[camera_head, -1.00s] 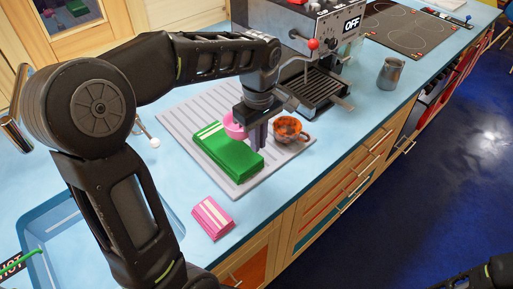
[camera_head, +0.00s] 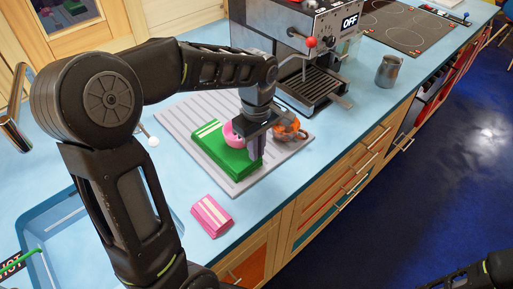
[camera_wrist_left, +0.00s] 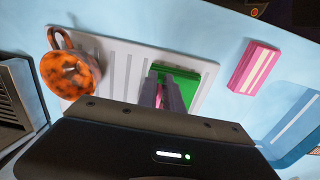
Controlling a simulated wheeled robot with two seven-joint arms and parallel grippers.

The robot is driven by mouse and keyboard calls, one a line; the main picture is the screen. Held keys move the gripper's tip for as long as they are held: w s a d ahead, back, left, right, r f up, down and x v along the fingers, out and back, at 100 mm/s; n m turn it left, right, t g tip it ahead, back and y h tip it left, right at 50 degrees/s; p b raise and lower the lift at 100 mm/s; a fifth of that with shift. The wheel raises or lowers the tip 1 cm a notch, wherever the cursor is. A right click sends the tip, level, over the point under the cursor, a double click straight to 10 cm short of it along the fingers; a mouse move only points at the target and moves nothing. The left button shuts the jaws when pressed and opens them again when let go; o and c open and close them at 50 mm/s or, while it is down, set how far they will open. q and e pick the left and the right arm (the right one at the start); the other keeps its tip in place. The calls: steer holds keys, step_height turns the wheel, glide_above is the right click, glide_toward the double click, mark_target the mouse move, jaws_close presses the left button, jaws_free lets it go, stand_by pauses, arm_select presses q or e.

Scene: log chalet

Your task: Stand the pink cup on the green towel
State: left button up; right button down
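The green towel (camera_head: 222,155), folded with white stripes at one end, lies on a grey ribbed mat. The pink cup (camera_head: 232,136) is at the towel's far side, looking low over it or touching it; I cannot tell which. My left gripper (camera_head: 256,152) points down beside the cup, over the towel's right part, and appears shut on the cup's near side. In the left wrist view a little pink of the cup (camera_wrist_left: 160,100) shows between the fingers, with the towel (camera_wrist_left: 180,80) behind.
An orange-and-dark patterned cup (camera_head: 287,128) stands close right of my left gripper on the ribbed mat (camera_head: 180,115). A pink striped towel (camera_head: 211,215) lies in front, near the sink (camera_head: 60,225). A coffee machine (camera_head: 300,60) stands behind, a metal jug (camera_head: 389,71) to the right.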

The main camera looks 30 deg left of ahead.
arm_select(q)
steer(key=o, duration=0.4)
steer(key=shift+r, duration=0.1)
step_height(320, 180, up, 12)
steer(key=shift+r, duration=0.1)
stand_by(0.4)
steer(key=shift+s+d, duration=0.1)
stand_by(0.7)
